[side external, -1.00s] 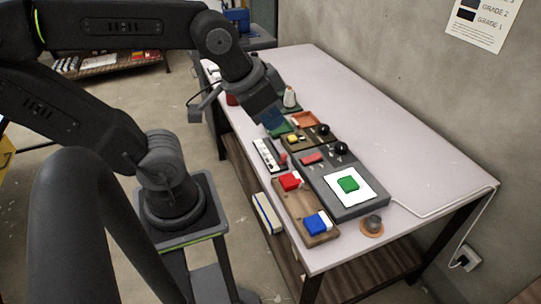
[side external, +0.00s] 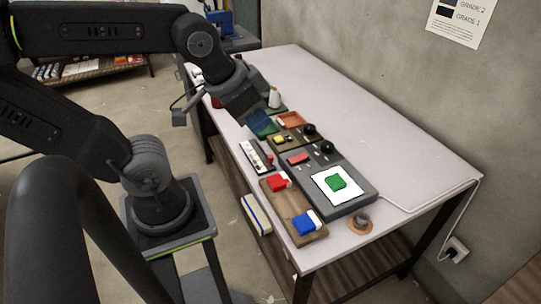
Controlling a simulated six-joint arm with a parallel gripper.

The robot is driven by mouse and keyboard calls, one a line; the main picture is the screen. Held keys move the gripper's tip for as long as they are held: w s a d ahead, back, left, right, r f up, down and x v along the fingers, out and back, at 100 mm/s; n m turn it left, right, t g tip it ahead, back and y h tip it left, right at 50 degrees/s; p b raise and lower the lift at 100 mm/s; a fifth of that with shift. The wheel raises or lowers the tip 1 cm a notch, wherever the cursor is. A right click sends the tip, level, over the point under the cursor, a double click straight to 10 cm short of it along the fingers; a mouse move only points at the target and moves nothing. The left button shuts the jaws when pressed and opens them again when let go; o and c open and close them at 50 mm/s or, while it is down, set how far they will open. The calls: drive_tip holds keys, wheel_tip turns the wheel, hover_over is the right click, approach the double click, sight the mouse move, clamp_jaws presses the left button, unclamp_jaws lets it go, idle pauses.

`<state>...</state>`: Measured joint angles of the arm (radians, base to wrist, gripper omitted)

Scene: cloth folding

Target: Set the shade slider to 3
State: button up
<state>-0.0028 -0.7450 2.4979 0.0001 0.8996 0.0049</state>
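A white strip with dark marks (side external: 253,154) lies along the near edge of the table, with a small red knob (side external: 270,158) at its right side. It looks like the shade slider, but its numbers are too small to read, so I cannot tell its setting. My gripper (side external: 260,123) points down over the far part of the row of items, beyond the strip and apart from it. A blue patch shows at its tip; I cannot tell whether this is the fingers or something held. The finger opening is not clear.
A grey console (side external: 352,202) bears a white panel with a green block (side external: 336,182). A wooden tray (side external: 285,208) holds red and blue blocks. Black knobs (side external: 326,147), an orange tray (side external: 291,119) and a white bottle (side external: 274,97) stand nearby. The table's right side (side external: 390,135) is clear.

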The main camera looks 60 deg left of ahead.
drive_tip(key=o, duration=0.6)
drive_tip(key=w+a, duration=0.1)
drive_tip(key=w, duration=0.1)
drive_tip(key=w+a+f+g, duration=0.1)
drive_tip(key=w+a, duration=0.1)
drive_tip(key=w+a+f+g, duration=0.1)
drive_tip(key=w+a, duration=0.1)
drive_tip(key=shift+w+a+f+m+y, duration=0.2)
drive_tip(key=shift+w+f+m+y, duration=0.1)
drive_tip(key=shift+w+m, duration=0.1)
drive_tip(key=shift+o, duration=0.4)
drive_tip(key=w+a+f+g, duration=0.1)
drive_tip(key=w+a+f, duration=0.2)
drive_tip(key=a, duration=0.2)
drive_tip(key=shift+w+f+m, duration=0.15)
drive_tip(key=shift+w+m, duration=0.2)
drive_tip(key=shift+m, duration=0.05)
drive_tip(key=m+g, duration=0.1)
drive_tip(key=g, duration=0.2)
hover_over(271, 156)
wheel_tip(271, 156, down, 11)
wheel_tip(271, 156, down, 14)
drive_tip(key=shift+r, duration=0.1)
drive_tip(key=shift+c, duration=0.4)
clamp_jaws()
drive_tip(key=shift+a, duration=0.1)
